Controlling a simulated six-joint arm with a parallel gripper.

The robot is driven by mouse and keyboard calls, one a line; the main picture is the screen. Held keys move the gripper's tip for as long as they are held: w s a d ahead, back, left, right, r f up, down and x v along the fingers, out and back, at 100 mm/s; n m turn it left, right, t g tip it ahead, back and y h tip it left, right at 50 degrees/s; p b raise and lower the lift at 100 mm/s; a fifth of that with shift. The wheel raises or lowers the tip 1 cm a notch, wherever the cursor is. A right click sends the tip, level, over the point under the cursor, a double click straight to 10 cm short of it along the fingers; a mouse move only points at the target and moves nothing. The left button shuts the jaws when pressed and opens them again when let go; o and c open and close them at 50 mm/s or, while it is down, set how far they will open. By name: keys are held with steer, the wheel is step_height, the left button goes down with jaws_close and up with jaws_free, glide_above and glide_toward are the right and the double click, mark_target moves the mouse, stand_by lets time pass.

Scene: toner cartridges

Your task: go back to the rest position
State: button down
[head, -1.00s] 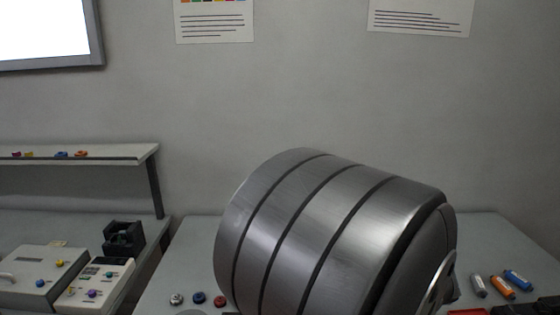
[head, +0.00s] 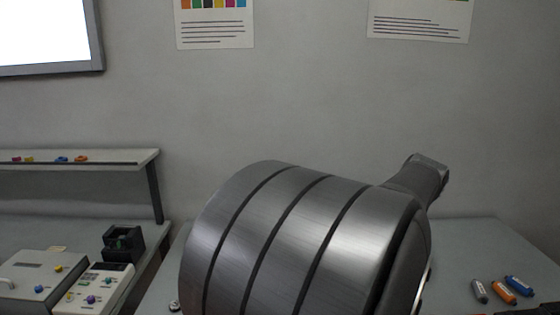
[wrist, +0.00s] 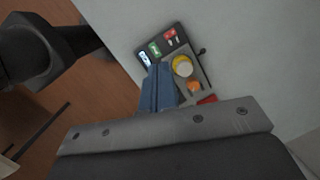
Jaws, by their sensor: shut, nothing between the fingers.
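My gripper (wrist: 158,90) shows in the wrist view as blue-grey fingers, closed together and with nothing seen between them. It hangs over the edge of a pale table (wrist: 240,60), near a small dark rack with blue, green and red pieces (wrist: 156,49). In the head view my large metal arm link fills the lower middle and hides much of the table; the gripper is not seen there. Grey (head: 479,291), orange (head: 504,293) and blue (head: 518,286) cartridges lie at the table's right.
Beside the rack is a grey panel with a yellow-rimmed round part (wrist: 182,66) and an orange knob (wrist: 194,86). In the head view, a side bench at left holds a control box (head: 95,289) and a black holder (head: 123,242), under a shelf (head: 80,160).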

step_height(320, 180, up, 6)
steer(key=s+d+n+g+h, duration=0.1)
steer(key=d+n+g+h, duration=0.1)
steer(key=n, duration=0.1)
step_height(320, 180, down, 7)
steer(key=shift+s+a, duration=0.15)
steer(key=shift+s, duration=0.05)
steer(key=shift+f, duration=0.1)
steer(key=c, duration=1.7)
jaws_free()
steer(key=shift+w+d+f, duration=0.1)
steer(key=shift+w+d, duration=0.05)
steer(key=shift+d, duration=0.05)
steer(key=o, duration=1.7)
steer(key=w+d+f, duration=0.2)
steer(key=w+d, duration=0.2)
steer(key=d, duration=0.2)
steer(key=shift+w+d+f, duration=0.25)
steer(key=shift+f, duration=0.05)
step_height(320, 180, down, 10)
steer(key=shift+r, duration=0.1)
